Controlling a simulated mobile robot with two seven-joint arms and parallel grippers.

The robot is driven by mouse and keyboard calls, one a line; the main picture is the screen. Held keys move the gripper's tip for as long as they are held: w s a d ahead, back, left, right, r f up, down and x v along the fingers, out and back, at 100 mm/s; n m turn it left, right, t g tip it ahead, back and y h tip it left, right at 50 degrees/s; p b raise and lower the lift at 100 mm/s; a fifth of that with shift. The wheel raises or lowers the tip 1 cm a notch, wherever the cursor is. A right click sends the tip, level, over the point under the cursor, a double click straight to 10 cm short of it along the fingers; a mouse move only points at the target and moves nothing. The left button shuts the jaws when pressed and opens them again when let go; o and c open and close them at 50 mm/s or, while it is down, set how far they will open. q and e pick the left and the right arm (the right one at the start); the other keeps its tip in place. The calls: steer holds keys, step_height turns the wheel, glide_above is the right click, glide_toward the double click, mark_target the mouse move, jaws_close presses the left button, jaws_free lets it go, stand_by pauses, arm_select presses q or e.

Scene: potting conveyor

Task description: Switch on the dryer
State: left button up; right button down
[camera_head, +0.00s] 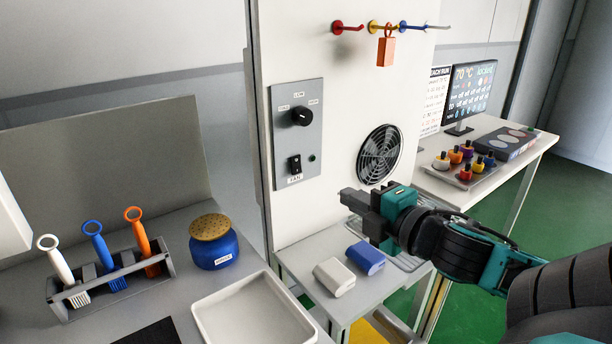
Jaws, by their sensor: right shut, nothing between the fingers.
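The dryer's grey control panel (297,134) is on the white upright wall in the middle. It has a black round knob (302,116) at the top. A small dark green lamp (312,157) sits to the right of the switch and looks unlit. A round black fan grille (379,154) is to the right of the panel. My right gripper (350,196) is shut and empty, below and right of the panel, apart from it. My left gripper is not in view.
A white block (334,278) and a blue block (365,257) lie on a small table below my right gripper. A blue jar (213,248), a tool rack (112,286) and a white tray (253,312) stand at left. Hooks with an orange tag (386,51) are above.

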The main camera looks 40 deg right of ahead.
mark_target(298, 172)
steer(key=w, duration=0.4)
steer(key=w+d+f, duration=0.1)
steer(key=w, duration=0.8)
steer(key=shift+w+d+f, duration=0.25)
steer(key=shift+w+f, duration=0.05)
